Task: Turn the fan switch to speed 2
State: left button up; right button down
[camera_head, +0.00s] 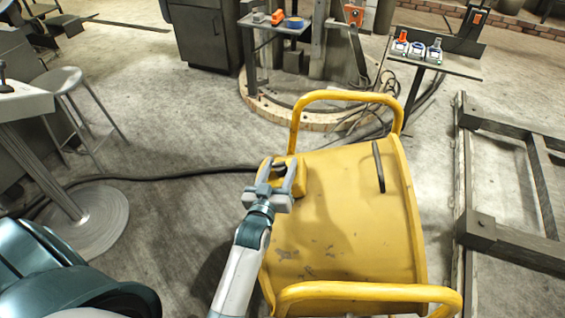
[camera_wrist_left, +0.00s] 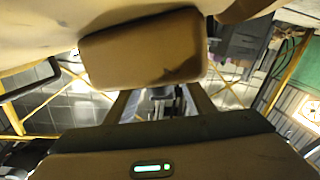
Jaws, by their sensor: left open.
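The fan is a large yellow drum (camera_head: 345,215) on the floor, with tube handles at its near and far ends. A small yellow switch box (camera_head: 298,164) sits on its left side. My left gripper (camera_head: 281,172) is at this box, its two fingers apart and pointing at it; a dark part shows between them, and I cannot tell whether they touch it. In the left wrist view a brownish box (camera_wrist_left: 145,47), apparently the switch box, fills the upper middle, and the open fingers (camera_wrist_left: 162,97) reach towards it. The switch's setting cannot be read. My right gripper is not in view.
A black cable (camera_head: 160,177) runs from the fan across the floor to the left. A stool (camera_head: 72,90) and a round-based table (camera_head: 88,215) stand left. A dark metal frame (camera_head: 520,185) lies right. Small stands with tools (camera_head: 435,65) are at the back.

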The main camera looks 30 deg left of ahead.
pick_arm(q)
jog(key=shift+c, duration=0.7)
jog(key=c, duration=0.9)
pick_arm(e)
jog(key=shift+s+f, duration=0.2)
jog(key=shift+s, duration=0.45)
